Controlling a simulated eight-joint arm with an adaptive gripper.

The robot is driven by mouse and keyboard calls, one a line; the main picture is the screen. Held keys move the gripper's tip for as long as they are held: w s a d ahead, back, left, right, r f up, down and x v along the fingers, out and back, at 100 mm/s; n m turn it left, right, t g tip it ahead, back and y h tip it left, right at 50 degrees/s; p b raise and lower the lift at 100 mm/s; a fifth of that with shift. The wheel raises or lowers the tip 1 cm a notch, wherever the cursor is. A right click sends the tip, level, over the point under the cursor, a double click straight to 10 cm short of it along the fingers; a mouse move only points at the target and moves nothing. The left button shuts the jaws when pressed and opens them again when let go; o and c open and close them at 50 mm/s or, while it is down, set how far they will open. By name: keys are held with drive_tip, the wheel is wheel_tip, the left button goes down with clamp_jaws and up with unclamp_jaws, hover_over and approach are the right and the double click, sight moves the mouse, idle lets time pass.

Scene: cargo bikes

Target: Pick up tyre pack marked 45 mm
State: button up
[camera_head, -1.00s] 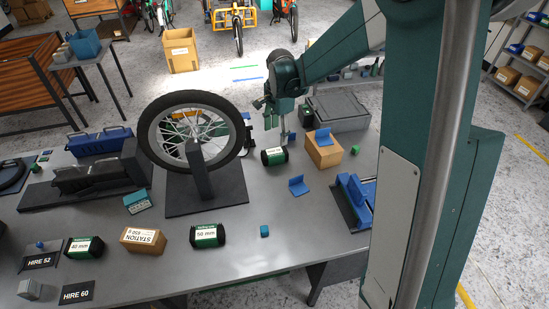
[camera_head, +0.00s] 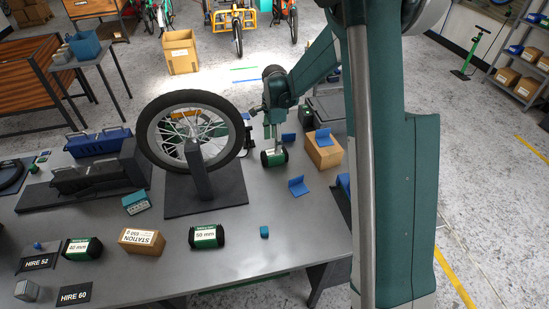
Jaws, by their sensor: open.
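A green and black tyre pack (camera_head: 267,160) with a white label lies on the grey table right of the wheel. Its label is partly hidden by my gripper and too small to read. My gripper (camera_head: 275,150) is open and points down at this pack, with its fingertips at the pack's upper side. I cannot tell whether the fingers touch it. Two similar packs lie nearer the front: one marked 50 mm (camera_head: 207,236) and one at the left that reads 40 mm (camera_head: 82,248).
A bicycle wheel (camera_head: 160,125) on a dark stand rises close left of my gripper. A cardboard box (camera_head: 323,152) and blue brackets (camera_head: 298,186) stand to the right. A STATION box (camera_head: 142,241) sits between the front packs. The table front right of the 50 mm pack is mostly clear.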

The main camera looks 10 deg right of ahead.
drive_tip(key=shift+f, duration=1.25)
drive_tip(key=shift+f, duration=2.6)
drive_tip(key=c, duration=1.3)
drive_tip(key=shift+o, duration=0.2)
drive_tip(key=shift+r, duration=0.15)
drive_tip(key=shift+r, duration=4.9)
